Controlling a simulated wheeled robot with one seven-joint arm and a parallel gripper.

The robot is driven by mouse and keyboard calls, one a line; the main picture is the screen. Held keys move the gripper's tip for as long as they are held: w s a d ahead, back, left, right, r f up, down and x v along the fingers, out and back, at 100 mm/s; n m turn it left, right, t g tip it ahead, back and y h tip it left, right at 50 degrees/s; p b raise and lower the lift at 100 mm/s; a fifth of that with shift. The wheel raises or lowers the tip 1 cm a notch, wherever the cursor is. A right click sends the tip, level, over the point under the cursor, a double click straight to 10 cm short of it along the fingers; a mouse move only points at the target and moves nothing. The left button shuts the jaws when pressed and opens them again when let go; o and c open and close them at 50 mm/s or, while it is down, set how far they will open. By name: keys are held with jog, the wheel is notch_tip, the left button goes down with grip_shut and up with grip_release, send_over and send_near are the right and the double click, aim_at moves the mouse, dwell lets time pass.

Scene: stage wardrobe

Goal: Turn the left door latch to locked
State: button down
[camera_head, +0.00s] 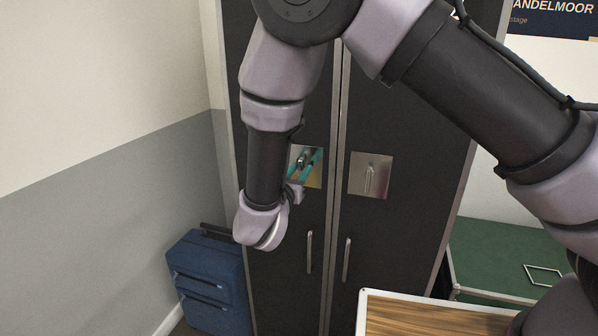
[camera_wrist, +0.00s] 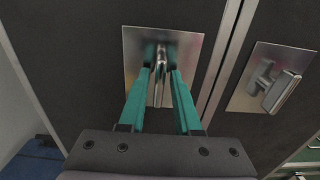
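The left door latch (camera_wrist: 159,82) is a narrow metal lever on a square steel plate (camera_wrist: 134,90) on the left dark door. In the wrist view the lever points roughly along the door's height. My gripper (camera_wrist: 161,70) has teal fingers, one on each side of the lever. The fingers look spread, with a small gap to the lever, though contact at the tips is hard to judge. In the head view my gripper (camera_head: 304,164) is at the left plate (camera_head: 308,181), and the fingers and wrist partly hide the latch.
The right door has a similar plate and upright latch (camera_head: 370,179). Two vertical door handles (camera_head: 309,252) (camera_head: 347,260) are below. A blue case (camera_head: 208,284) stands at lower left. A wood-topped table (camera_head: 420,318) and a green surface (camera_head: 500,255) are at right.

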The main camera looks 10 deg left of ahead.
jog(key=shift+m, duration=0.5)
jog(key=m, duration=0.3)
jog(key=shift+d+m, duration=0.15)
jog(key=shift+m, duration=0.25)
jog(key=m, duration=0.4)
jog(key=shift+d+f, duration=0.1)
jog(key=shift+d+f+m, duration=0.1)
jog(key=shift+f+m, duration=0.05)
jog(key=shift+m, duration=2.1)
jog(key=shift+f+m, duration=0.1)
jog(key=shift+m, duration=2.15)
jog(key=c, duration=0.9)
grip_release()
